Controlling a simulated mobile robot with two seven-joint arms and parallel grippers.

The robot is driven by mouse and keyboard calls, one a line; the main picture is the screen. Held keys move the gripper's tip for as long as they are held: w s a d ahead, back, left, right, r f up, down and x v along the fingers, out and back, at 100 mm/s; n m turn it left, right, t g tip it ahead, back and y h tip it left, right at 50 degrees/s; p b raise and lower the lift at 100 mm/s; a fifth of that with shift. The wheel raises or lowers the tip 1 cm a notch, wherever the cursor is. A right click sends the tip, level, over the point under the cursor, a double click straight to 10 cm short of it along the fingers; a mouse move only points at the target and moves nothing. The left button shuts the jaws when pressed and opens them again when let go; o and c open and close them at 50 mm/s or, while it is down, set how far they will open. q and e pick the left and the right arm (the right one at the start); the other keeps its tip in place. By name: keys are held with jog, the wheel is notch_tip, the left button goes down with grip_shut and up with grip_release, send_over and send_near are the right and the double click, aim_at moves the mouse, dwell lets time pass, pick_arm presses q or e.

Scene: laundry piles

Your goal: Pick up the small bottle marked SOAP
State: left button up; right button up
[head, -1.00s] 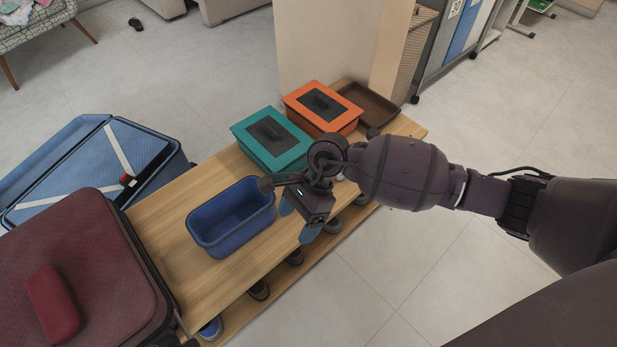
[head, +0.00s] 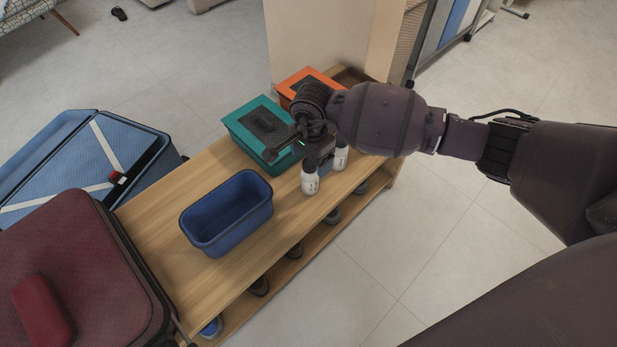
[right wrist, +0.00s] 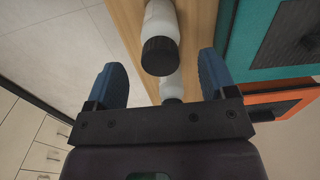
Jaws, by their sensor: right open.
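Two small white bottles with dark caps stand upright near the front edge of the wooden bench: a left bottle (head: 310,182) and a right bottle (head: 340,158). Their labels are too small to read, so I cannot tell which says SOAP. My right gripper (head: 322,166) is over the bench beside them, its fingers largely hidden in the head view. In the right wrist view its blue fingers (right wrist: 162,78) are spread and hold nothing. The left bottle (right wrist: 162,22) is ahead, and the right bottle (right wrist: 172,88) shows partly between the fingers. My left gripper is out of view.
On the wooden bench (head: 155,215) are an empty blue bin (head: 205,241), a teal box (head: 241,124), an orange box (head: 301,77) and a brown tray (head: 350,76) behind my arm. Shoes lie on the shelf below.

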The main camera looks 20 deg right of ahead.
jog(key=f, duration=0.1)
jog(key=f+b, duration=0.1)
jog(key=f, duration=0.2)
jog(key=shift+s+a+b, duration=0.2)
jog(key=shift+a+b, duration=0.1)
jog(key=shift+w+f, duration=0.1)
jog(key=shift+f, duration=0.35)
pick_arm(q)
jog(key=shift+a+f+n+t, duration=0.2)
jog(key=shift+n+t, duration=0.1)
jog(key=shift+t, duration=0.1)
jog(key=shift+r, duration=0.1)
pick_arm(e)
jog(key=shift+r, duration=0.15)
jog(key=c, duration=1)
jog(key=shift+c, duration=0.2)
